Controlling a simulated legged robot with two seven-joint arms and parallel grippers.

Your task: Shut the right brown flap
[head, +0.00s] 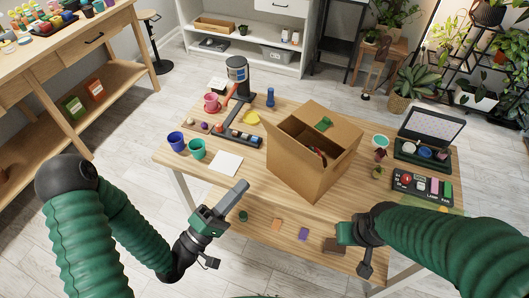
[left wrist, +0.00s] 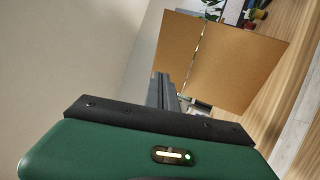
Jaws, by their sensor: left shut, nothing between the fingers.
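An open brown cardboard box (head: 288,168) stands on the wooden table right of centre. Brown flaps rise around its opening; the right brown flap (head: 343,132) stands raised on the far right side, as far as I can tell. A green item and a small red one show in the opening. My left gripper (head: 243,187) is shut and empty, left of the box and apart from it. In the left wrist view its dark fingers (left wrist: 166,92) point towards the box's brown panels (left wrist: 228,62). My right gripper (head: 344,234) is low at the front right; its fingers are not clear.
A brown block (head: 333,246) lies beside my right gripper. Blue and green cups (head: 197,149) and a white sheet (head: 226,163) lie left of the box. An open dark case (head: 424,140) and a labelled panel (head: 422,187) stand right. Small coloured blocks lie in front.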

